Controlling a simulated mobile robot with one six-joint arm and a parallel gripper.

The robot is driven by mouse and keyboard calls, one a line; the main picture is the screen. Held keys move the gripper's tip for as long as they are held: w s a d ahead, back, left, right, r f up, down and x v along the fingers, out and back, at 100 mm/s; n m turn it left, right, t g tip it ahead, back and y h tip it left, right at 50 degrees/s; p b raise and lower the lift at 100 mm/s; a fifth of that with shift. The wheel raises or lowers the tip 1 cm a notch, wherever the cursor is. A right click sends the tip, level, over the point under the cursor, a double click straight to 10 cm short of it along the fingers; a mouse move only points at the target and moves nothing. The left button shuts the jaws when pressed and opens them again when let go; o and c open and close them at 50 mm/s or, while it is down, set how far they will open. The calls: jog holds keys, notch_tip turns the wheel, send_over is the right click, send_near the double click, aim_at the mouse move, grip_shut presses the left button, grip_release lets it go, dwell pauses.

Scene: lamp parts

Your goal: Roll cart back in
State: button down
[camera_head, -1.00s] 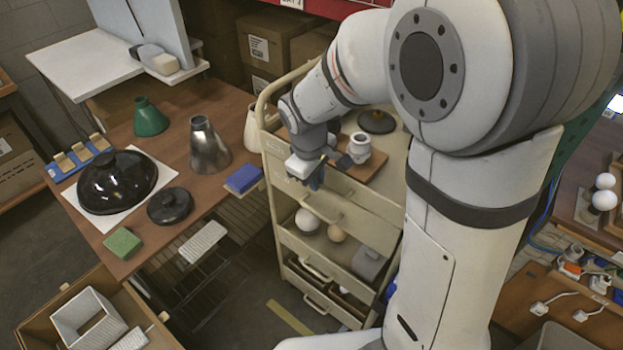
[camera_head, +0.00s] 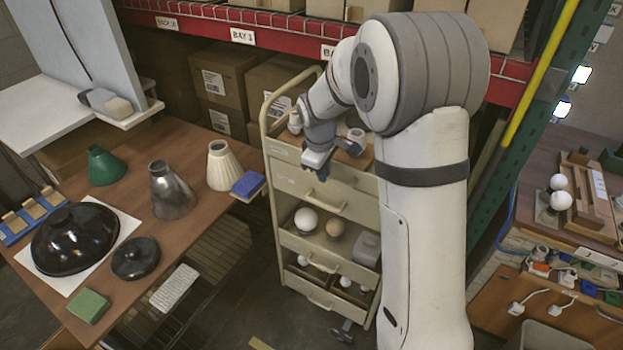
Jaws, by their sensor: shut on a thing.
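A cream metal cart (camera_head: 279,170) with drawers stands to the right of the wooden table, in front of the shelving, with its tall tube handle at the left. My gripper (camera_head: 322,175) is shut at the front upper edge of the cart, by the top drawer; the fingertips are small and partly hidden. On the cart top are a white fitting (camera_head: 356,137) and a pale part (camera_head: 295,121); my arm hides the rest. An open middle shelf holds a white globe (camera_head: 306,219) and a tan ball (camera_head: 335,227). Several white bulbs lie lower down.
The wooden table (camera_head: 135,205) at left carries lamp shades, a blue box (camera_head: 248,185) at its edge and a green sponge (camera_head: 88,306). Cartons (camera_head: 222,75) fill the shelving behind; a green upright (camera_head: 497,170) stands right of the cart. Floor shows in front.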

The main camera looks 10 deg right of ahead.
jog(key=shift+w+d+r, duration=0.1)
jog(key=shift+w+d, duration=0.45)
jog(key=shift+w, duration=0.3)
jog(key=shift+r, duration=0.1)
jog(key=c, duration=1.5)
grip_release()
jog(key=shift+w+d, duration=0.15)
jog(key=shift+c, duration=0.2)
jog(key=shift+o, duration=0.3)
jog(key=r, duration=0.4)
jog(key=s+a+r, duration=0.1)
jog(key=r, duration=0.2)
jog(key=shift+s+b, duration=0.1)
jog(key=shift+b, duration=0.2)
jog(key=shift+r, duration=0.2)
